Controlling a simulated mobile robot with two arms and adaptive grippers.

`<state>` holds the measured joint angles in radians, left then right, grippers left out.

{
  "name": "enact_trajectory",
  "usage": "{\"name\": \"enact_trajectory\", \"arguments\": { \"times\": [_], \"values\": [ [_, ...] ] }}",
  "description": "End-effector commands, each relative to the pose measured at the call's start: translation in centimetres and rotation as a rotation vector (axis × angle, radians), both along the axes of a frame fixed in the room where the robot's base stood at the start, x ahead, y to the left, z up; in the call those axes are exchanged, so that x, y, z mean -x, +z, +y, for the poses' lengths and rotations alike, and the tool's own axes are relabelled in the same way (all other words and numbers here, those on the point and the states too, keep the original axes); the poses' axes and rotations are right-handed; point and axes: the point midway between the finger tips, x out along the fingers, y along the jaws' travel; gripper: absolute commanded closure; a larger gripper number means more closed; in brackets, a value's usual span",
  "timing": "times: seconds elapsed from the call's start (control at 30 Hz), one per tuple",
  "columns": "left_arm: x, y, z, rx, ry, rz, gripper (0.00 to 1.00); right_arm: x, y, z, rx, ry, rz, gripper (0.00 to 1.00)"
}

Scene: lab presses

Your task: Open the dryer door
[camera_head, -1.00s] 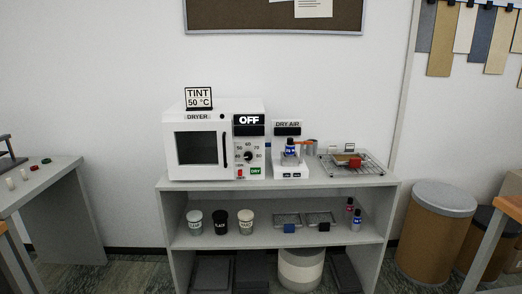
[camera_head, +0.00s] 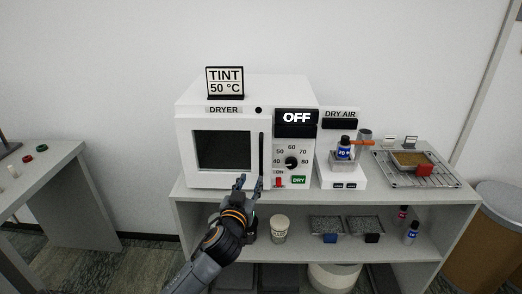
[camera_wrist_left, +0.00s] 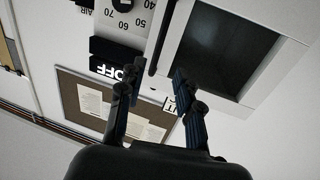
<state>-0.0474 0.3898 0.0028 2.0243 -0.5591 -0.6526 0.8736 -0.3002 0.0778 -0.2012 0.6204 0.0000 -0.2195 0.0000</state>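The white dryer (camera_head: 188,160) stands on the shelf unit's top. Its door, with a dark window (camera_head: 224,150), appears shut. The door's dark vertical handle (camera_head: 262,153) is at the door's right edge. My left gripper (camera_head: 249,180) is open in front of the handle's lower end, fingers pointing up toward it. In the left wrist view the fingers (camera_wrist_left: 152,82) are spread and empty, and the handle (camera_wrist_left: 161,38) runs beyond and between their tips. The dark window (camera_wrist_left: 228,45) lies to the right there. I cannot tell whether the fingers touch the handle. My right gripper is not in view.
Right of the door are a dial (camera_head: 291,163), an OFF display (camera_head: 296,118) and a green DRY button (camera_head: 298,180). A TINT sign (camera_head: 225,82) stands on top. A dry air unit (camera_head: 341,174) and a wire rack (camera_head: 420,177) stand to the right.

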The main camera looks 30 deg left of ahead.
Motion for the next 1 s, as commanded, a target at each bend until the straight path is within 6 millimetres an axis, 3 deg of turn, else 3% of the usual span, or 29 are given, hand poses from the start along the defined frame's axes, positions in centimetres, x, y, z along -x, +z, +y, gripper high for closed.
{"name": "enact_trajectory", "arguments": {
  "times": [0.13,0.7,1.0],
  "values": [
    [-0.4,1.8,0.2,0.003,0.004,-0.033,0.65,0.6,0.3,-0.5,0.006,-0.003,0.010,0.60],
    [-9.4,1.8,3.5,0.001,0.004,-0.031,0.65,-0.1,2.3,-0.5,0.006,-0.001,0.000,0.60],
    [-12.3,1.6,4.6,0.002,0.003,-0.031,0.65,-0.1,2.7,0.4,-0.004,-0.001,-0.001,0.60]
  ]
}}
